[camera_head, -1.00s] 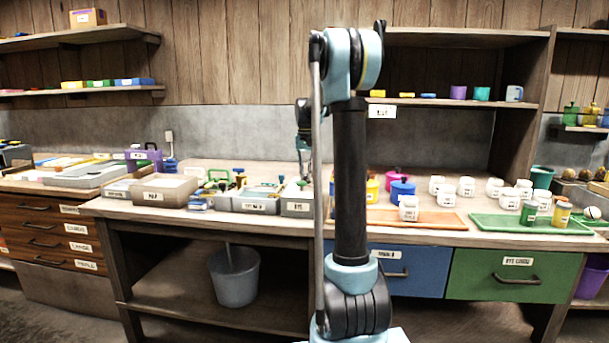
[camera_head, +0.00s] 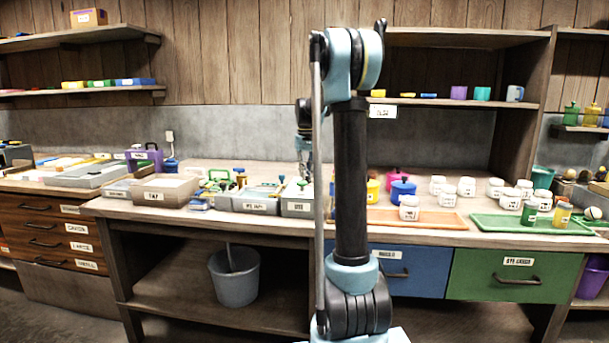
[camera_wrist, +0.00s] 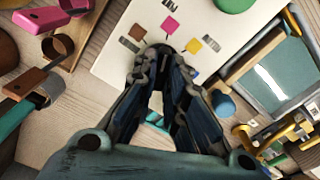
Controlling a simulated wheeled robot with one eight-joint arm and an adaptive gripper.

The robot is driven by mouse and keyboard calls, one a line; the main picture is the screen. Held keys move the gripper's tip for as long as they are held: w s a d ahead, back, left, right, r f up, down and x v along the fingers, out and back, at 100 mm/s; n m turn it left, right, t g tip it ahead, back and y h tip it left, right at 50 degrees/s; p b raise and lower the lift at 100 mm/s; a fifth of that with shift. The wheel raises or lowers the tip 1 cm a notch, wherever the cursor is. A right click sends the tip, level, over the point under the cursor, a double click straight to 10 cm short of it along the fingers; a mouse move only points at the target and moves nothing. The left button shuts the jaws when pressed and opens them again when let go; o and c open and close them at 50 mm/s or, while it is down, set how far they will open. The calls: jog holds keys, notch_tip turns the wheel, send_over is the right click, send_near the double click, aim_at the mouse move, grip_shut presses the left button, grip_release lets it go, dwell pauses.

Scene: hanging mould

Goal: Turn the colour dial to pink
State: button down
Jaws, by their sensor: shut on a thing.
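The white dial panel (camera_wrist: 122,62) shows in the wrist view. Its colour patches include pink (camera_wrist: 170,25), yellow (camera_wrist: 193,46) and brown (camera_wrist: 138,32), with small dark label plates beside them. My gripper (camera_wrist: 165,55) is shut on the colour dial just below the pink patch. The dial itself is mostly hidden by the fingers, and I cannot tell where its pointer stands. In the head view my gripper (camera_head: 304,170) is down at a grey box (camera_head: 298,208) on the bench, partly behind my own arm.
A round green knob (camera_wrist: 235,4) stands at the panel's upper edge. A grey-green framed tray (camera_wrist: 277,75) and yellow fittings lie to the right. Pink and brown clips (camera_wrist: 57,45) lie to the left. White jars (camera_head: 409,208) and an orange tray (camera_head: 437,222) stand right of my arm.

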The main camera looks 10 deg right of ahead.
jog(key=c, duration=1.6)
grip_release()
jog(key=shift+f, duration=0.1)
jog(key=shift+c, duration=0.2)
notch_tip(320, 180, up, 12)
jog(key=s+f+t, duration=0.1)
jog(key=s+f, duration=0.4)
jog(key=s, duration=0.6)
jog(key=s+f, duration=0.6)
jog(key=s, duration=0.6)
jog(key=s+f+t, duration=0.1)
jog(key=s+f, duration=0.4)
jog(key=s, duration=0.6)
jog(key=s+f+m, duration=0.1)
jog(key=s+f, duration=0.9)
jog(key=f, duration=0.2)
jog(key=shift+s+a+f, duration=0.2)
jog(key=shift+s+f, duration=0.05)
jog(key=shift+f, duration=0.15)
